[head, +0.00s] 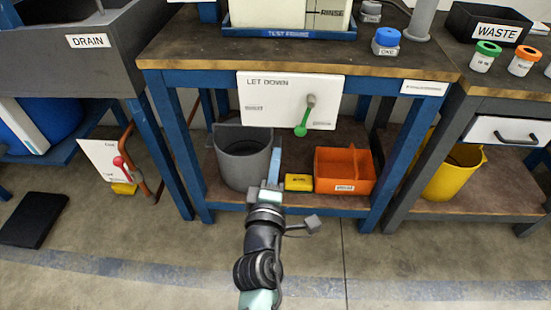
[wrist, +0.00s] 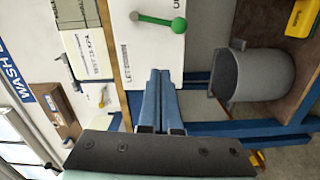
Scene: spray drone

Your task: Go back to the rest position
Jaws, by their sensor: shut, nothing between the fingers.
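My gripper (head: 274,167) is shut and empty, its blue fingers pointing forward and up at the front of the workbench. In the wrist view the two fingers (wrist: 160,82) lie side by side. In the head view they stand just right of the grey bucket (head: 243,158) and below the white LET DOWN panel (head: 285,100). The panel carries a lever with a green knob (head: 300,131) hanging down, apart from the fingers. The lever also shows at the top of the wrist view (wrist: 155,20). My arm reaches up from the bottom middle.
The lower shelf holds an orange bin (head: 344,182) and a yellow block (head: 298,182). A blue table leg (head: 170,150) stands left of the bucket. A yellow bucket (head: 452,175) is at the right. The DRAIN sink (head: 70,60) is at the left. The floor in front is open.

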